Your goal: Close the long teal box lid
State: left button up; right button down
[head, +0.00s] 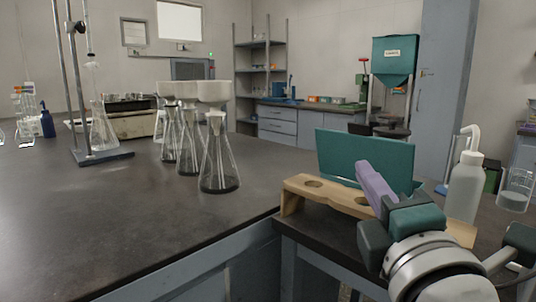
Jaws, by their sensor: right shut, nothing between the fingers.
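The long teal lid (350,152) stands raised, nearly upright, at the right of the picture. The box body below it is mostly hidden behind a wooden rack and my right gripper. My right gripper (367,172) has lilac fingers, shut and empty. My left gripper is not in view.
A wooden rack with holes (296,189) stands in front of the lid. A white wash bottle (466,190) is to the right. Flasks with funnels (220,165) stand left on the large dark bench (110,225), whose near part is clear.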

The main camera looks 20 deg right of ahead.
send_near(352, 126)
jog(key=w, duration=0.2)
jog(key=w+a, duration=0.1)
jog(key=w, duration=0.1)
jog(key=shift+w+a+r+p, duration=0.15)
jog(key=shift+a+p, duration=0.05)
jog(key=shift+p, duration=0.2)
jog(key=shift+w+d+r, duration=0.15)
jog(key=shift+d, duration=0.4)
jog(key=shift+w+d+r, duration=0.15)
jog(key=shift+w+d, duration=0.05)
jog(key=shift+d, duration=0.35)
jog(key=shift+w+d+r, duration=0.1)
jog(key=shift+w+d, duration=0.1)
jog(key=shift+d, duration=0.4)
jog(key=shift+p, duration=0.3)
